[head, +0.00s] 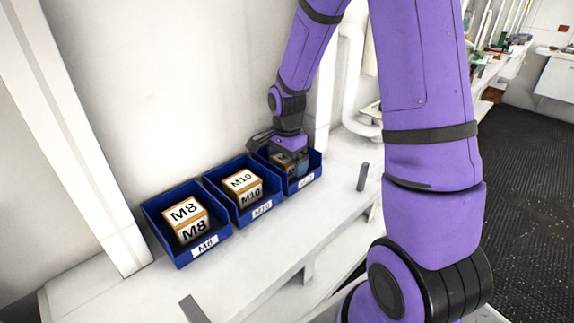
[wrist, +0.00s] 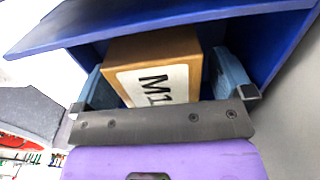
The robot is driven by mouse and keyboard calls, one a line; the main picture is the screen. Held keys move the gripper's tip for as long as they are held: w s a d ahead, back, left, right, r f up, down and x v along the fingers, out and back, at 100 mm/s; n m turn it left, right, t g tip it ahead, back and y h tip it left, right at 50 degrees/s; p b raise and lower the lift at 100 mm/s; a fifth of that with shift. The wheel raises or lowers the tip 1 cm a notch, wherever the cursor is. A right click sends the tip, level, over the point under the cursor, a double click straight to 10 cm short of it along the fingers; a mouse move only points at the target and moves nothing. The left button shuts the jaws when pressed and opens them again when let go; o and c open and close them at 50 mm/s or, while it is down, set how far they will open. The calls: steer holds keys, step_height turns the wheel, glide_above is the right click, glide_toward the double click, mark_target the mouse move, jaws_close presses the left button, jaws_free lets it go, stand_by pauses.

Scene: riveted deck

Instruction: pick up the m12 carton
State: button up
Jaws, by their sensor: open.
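The M12 carton is a brown box with a white label; in the wrist view the carton (wrist: 158,72) shows between my two fingers, its label reading "M1" with the rest cut off. In the head view the carton (head: 281,158) is mostly hidden behind my gripper in the rightmost blue bin (head: 304,182). My gripper (head: 290,160) reaches down into that bin. In the wrist view my gripper (wrist: 165,88) is open, one finger on each side of the carton. I cannot tell whether the fingers touch it.
The M10 carton (head: 243,187) sits in the middle blue bin (head: 262,210), and the M8 carton (head: 185,220) in the left bin (head: 206,249). The bins stand side by side on a white bench (head: 285,240) against a wall. A short grey post (head: 362,177) stands right of them.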

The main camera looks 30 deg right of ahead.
steer(key=shift+f, duration=0.45)
steer(key=c, duration=1.2)
steer(key=shift+o, duration=0.2)
steer(key=shift+r, duration=0.1)
